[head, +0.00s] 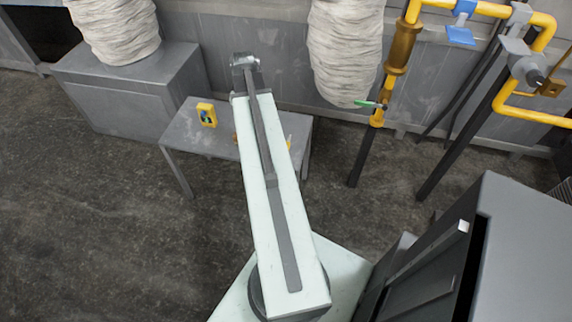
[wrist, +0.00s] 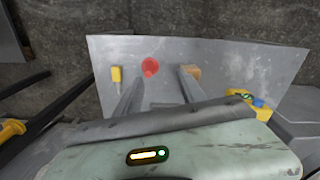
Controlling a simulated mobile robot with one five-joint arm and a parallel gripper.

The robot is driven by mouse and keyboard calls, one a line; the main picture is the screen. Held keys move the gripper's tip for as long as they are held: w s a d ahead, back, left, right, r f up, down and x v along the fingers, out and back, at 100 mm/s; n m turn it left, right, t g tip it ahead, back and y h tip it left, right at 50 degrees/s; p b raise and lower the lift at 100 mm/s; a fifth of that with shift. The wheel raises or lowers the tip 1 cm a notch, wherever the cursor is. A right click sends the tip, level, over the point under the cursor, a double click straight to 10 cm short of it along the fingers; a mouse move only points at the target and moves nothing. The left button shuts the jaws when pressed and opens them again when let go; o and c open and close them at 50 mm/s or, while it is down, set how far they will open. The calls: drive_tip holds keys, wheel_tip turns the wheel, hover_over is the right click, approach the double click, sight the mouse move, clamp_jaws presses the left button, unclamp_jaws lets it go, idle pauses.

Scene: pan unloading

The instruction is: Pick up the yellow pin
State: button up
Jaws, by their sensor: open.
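The yellow pin (wrist: 116,76) lies on the grey table (wrist: 222,52), near its left side in the wrist view. In the head view, a small part of the pin (head: 289,142) shows just right of my arm. My gripper (wrist: 158,90) is open and empty, its two fingers spread over the table in the wrist view. The pin is left of both fingers, apart from them. My arm hides the gripper in the head view.
A red round thing (wrist: 150,67) lies close to the right of the pin. A tan block (wrist: 193,71) sits by the right finger. A yellow device (head: 206,115) stands on the table (head: 180,132). Yellow pipes (head: 386,95) rise right of the table.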

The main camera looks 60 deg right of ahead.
sight(288, 144)
drive_tip(key=s+d+f+m+b, duration=0.1)
drive_tip(key=s+d+f, duration=0.1)
drive_tip(key=s+d, duration=0.1)
drive_tip(key=s+d+f+m+b, duration=0.1)
drive_tip(key=s+d+f, duration=0.1)
drive_tip(key=s+d, duration=0.1)
drive_tip(key=s+d+f+m+b, duration=0.1)
drive_tip(key=s+d+f, duration=0.1)
drive_tip(key=s, duration=0.1)
drive_tip(key=shift+d, duration=0.4)
drive_tip(key=shift+s+d+r, duration=0.1)
drive_tip(key=shift+s+d, duration=0.1)
drive_tip(key=shift+s, duration=0.05)
drive_tip(key=f+b, duration=0.8)
drive_tip(key=shift+a, duration=0.25)
drive_tip(key=shift+r, duration=0.2)
drive_tip(key=shift+c, duration=0.4)
clamp_jaws()
